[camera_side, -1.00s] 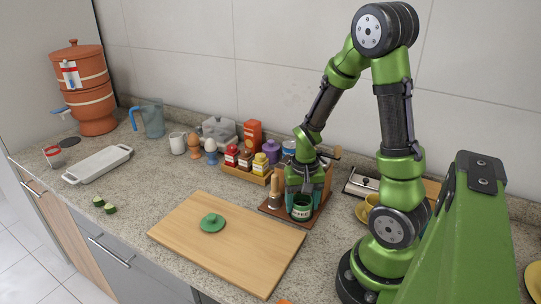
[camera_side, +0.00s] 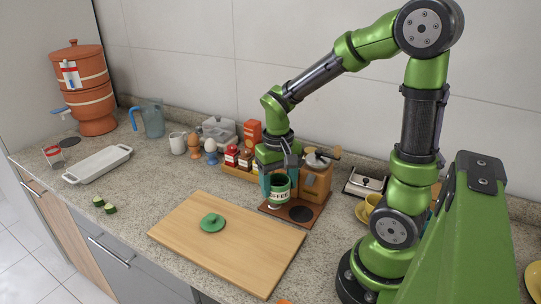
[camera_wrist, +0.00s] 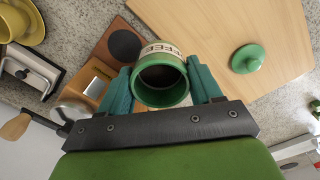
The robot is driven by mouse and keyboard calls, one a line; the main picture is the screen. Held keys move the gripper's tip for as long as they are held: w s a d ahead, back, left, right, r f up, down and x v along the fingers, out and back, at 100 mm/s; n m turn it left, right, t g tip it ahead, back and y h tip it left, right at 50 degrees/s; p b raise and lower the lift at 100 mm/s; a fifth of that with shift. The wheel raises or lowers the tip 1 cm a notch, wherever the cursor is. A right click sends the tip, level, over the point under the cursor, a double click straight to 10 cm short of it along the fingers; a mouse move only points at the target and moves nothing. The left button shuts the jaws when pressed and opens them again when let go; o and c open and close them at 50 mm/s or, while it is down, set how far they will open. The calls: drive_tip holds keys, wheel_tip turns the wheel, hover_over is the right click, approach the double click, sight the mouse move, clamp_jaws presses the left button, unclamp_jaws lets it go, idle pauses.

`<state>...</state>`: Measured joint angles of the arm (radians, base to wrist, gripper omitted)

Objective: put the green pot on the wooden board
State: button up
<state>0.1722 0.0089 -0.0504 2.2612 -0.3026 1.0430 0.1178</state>
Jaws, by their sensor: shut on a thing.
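The green pot (camera_side: 279,186) has a cream band with coffee lettering. My gripper (camera_side: 278,180) is shut on it and holds it upright near the back right corner of the wooden board. In the wrist view the pot (camera_wrist: 161,77) is open at the top, with a dark inside, between my two teal fingers (camera_wrist: 162,88). The wooden board (camera_side: 228,256) lies flat on the counter. A round green lid (camera_side: 212,222) with a knob lies on the board; it also shows in the wrist view (camera_wrist: 247,58).
A brown tray (camera_side: 312,217) with a dark round spot and a wooden coffee grinder (camera_side: 317,182) stand just right of the pot. A rack of spice jars (camera_side: 238,170) is behind left. Most of the board is clear around the lid.

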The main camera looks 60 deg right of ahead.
drive_tip(key=w+a+f+n, duration=0.1)
drive_tip(key=a+n, duration=0.1)
drive_tip(key=a, duration=0.1)
drive_tip(key=w+a+f+n, duration=0.1)
drive_tip(key=a, duration=0.2)
drive_tip(key=w+a+f+n, duration=0.1)
drive_tip(key=a+f+n, duration=0.1)
drive_tip(key=a, duration=0.1)
drive_tip(key=shift+w+a+n, duration=0.2)
drive_tip(key=shift+a+n, duration=0.05)
drive_tip(key=shift+n, duration=0.05)
hover_over(247, 240)
drive_tip(key=shift+f, duration=2.1)
drive_tip(key=shift+f, duration=0.15)
drive_tip(key=o, duration=1.3)
